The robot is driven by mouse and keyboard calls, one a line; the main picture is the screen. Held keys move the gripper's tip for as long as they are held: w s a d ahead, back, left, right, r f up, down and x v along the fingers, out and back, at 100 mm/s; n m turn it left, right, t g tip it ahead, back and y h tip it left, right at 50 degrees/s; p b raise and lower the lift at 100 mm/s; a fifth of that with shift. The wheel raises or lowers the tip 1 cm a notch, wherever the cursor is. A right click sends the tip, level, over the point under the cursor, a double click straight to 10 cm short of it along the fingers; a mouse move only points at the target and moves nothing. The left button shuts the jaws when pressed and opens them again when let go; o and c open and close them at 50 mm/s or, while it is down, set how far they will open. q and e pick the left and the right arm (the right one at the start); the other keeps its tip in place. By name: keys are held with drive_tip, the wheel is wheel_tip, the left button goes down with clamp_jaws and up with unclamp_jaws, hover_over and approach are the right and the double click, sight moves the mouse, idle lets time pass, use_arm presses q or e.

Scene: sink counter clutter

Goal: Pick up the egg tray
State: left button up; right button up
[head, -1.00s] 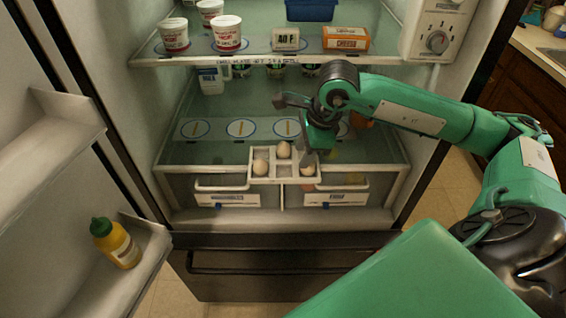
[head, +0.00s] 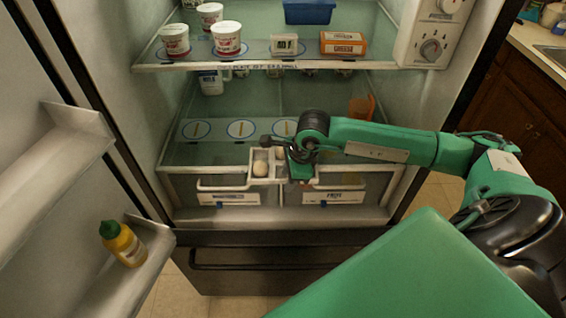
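The white egg tray (head: 252,168) sits at the front edge of the fridge's lower glass shelf, above the drawers. An egg (head: 260,169) shows in its left part, and another is partly visible behind my gripper. My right gripper (head: 300,178) points down over the tray's right part and hides much of that side. Its fingertips are too small and covered to tell whether they are open or touching the tray. My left gripper is out of view.
The upper shelf holds white tubs (head: 226,39), an orange box (head: 343,43) and a blue container (head: 309,11). A mustard bottle (head: 122,244) is in the open door's bin.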

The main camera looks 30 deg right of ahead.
clamp_jaws()
drive_tip(key=shift+r, duration=0.1)
